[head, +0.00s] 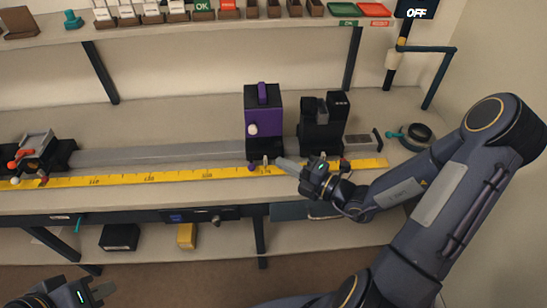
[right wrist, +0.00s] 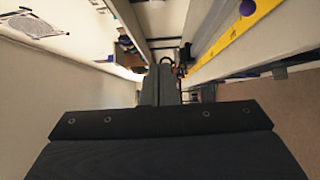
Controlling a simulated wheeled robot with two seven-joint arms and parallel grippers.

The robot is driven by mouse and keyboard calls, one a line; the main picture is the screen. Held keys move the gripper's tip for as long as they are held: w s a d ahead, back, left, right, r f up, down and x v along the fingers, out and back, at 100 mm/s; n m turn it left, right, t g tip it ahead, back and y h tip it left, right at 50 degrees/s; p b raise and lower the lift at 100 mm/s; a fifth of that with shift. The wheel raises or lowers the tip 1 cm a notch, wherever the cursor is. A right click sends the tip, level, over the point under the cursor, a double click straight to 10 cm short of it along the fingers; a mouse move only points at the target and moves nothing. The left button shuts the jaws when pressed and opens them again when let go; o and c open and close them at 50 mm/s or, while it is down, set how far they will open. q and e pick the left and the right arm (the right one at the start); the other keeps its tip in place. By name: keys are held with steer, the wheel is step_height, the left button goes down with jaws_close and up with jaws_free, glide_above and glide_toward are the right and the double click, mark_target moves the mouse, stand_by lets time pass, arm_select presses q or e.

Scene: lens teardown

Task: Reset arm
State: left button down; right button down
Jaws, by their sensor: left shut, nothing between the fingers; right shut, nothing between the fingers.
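My right gripper (head: 284,164) is shut and empty. In the head view it hangs over the yellow ruler (head: 150,177) at the front of the bench, just below the purple box (head: 263,105) and the black device (head: 322,122). I cannot tell whether it touches anything. My left gripper (head: 104,293) is shut and empty at the bottom left of the head view, low and in front of the bench. The right wrist view shows the dark gripper body (right wrist: 160,118), with the yellow ruler (right wrist: 231,32) at its upper right.
A grey rail (head: 160,157) runs along the bench to a clamp-like device (head: 38,150) at the left. A round teal-handled item (head: 414,135) lies at the right. An upper shelf (head: 170,25) holds small boxes and trays. A black box (head: 119,237) and yellow box (head: 187,236) sit below.

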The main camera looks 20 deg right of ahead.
steer(key=s+a+r+n+g+y, duration=0.1)
steer(key=s+a+r+n+g, duration=0.35)
steer(key=n, duration=0.65)
steer(key=s+a+r+n+g+y, duration=0.15)
steer(key=s+a+n+g, duration=0.4)
steer(key=n, duration=0.65)
steer(key=s+d+r+n+t+h, duration=0.1)
steer(key=s+d+n+h, duration=0.8)
steer(key=n, duration=1.2)
steer(key=shift+s+d+r+n, duration=0.4)
steer(key=shift+s+d, duration=0.1)
steer(key=shift+s, duration=0.1)
steer(key=shift+h, duration=0.25)
